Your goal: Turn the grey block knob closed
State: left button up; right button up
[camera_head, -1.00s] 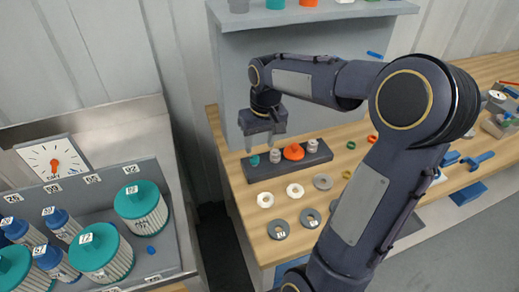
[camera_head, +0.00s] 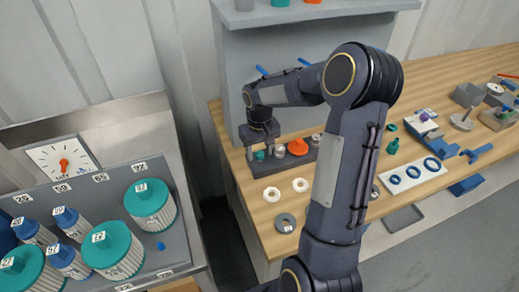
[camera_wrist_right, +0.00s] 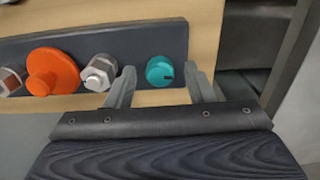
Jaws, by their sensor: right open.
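A dark grey block (camera_wrist_right: 120,36) lies on the wooden bench and carries a row of knobs. In the right wrist view a teal round knob (camera_wrist_right: 160,71) with a dark mark is at the block's right end. Beside it are a silver-grey hex knob (camera_wrist_right: 98,73), a larger orange knob (camera_wrist_right: 52,72) and another grey knob (camera_wrist_right: 9,82). My right gripper (camera_wrist_right: 160,74) is open, with one finger on each side of the teal knob; contact cannot be told. In the head view the right gripper (camera_head: 261,150) is over the block's left end. My left gripper is out of view.
Pale rings (camera_head: 271,194) and grey rings (camera_head: 286,222) lie in front of the block. A shelf (camera_head: 310,14) overhangs behind. A tray (camera_head: 178,251) with teal-capped vessels (camera_head: 150,204) and a gauge (camera_head: 62,160) stand left. Tools and a white plate (camera_head: 412,176) lie right.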

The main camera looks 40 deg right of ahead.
jog(key=c, duration=1)
jog(key=shift+m, duration=0.4)
jog(key=shift+m+b, duration=0.75)
jog(key=shift+m, duration=0.35)
jog(key=m, duration=0.2)
jog(key=shift+m+b, duration=0.3)
jog(key=shift+b, duration=0.05)
jog(key=m, duration=0.4)
jog(key=shift+m, duration=0.3)
jog(key=m, duration=0.5)
jog(key=shift+m+p, duration=0.3)
jog(key=shift+p, duration=0.05)
